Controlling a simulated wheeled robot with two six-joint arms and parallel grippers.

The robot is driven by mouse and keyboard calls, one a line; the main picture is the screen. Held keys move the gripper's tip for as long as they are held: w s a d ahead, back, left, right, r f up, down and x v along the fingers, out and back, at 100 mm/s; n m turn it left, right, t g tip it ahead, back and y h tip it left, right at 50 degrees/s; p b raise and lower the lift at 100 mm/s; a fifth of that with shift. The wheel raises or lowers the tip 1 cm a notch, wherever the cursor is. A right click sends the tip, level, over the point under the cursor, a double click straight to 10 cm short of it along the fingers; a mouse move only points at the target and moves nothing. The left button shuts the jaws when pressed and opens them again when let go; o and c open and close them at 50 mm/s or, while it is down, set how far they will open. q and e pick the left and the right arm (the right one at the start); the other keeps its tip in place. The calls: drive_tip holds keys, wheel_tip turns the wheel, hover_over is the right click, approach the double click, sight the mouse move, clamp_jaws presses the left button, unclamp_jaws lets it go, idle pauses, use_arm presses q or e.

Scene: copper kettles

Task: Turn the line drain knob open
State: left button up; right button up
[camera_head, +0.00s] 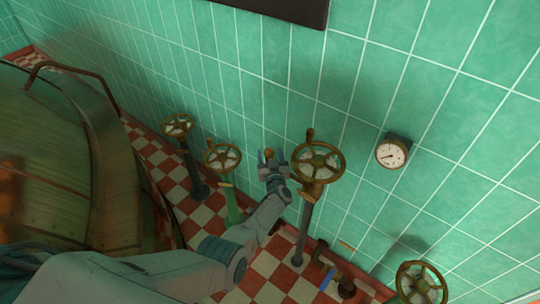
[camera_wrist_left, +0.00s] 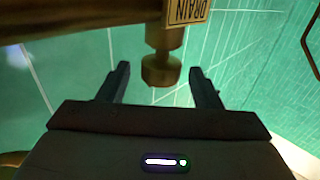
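The line drain knob (camera_wrist_left: 162,68) is a small brass knob on a short stem in the left wrist view. A label plate (camera_wrist_left: 187,11) reading "DRAIN", upside down, is beside it on a brass pipe (camera_wrist_left: 80,22). My left gripper (camera_wrist_left: 159,80) is open, with one finger on each side of the knob and visible gaps between. In the head view, my left gripper (camera_head: 271,159) is by the wall, left of a large brass handwheel (camera_head: 317,162); the knob there is mostly hidden by the fingers. My right gripper is not in view.
Other brass handwheels (camera_head: 222,158), (camera_head: 177,126) stand to the left on posts, and another wheel (camera_head: 421,284) is at the lower right. A round gauge (camera_head: 391,152) is on the green tiled wall. A large copper kettle (camera_head: 60,160) fills the left side.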

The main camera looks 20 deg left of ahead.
use_arm(q)
drive_tip(key=shift+s+d+f, duration=0.1)
drive_tip(key=shift+s+d, duration=0.05)
drive_tip(key=shift+s, duration=0.15)
drive_tip(key=v, duration=1)
drive_tip(key=shift+p, duration=0.45)
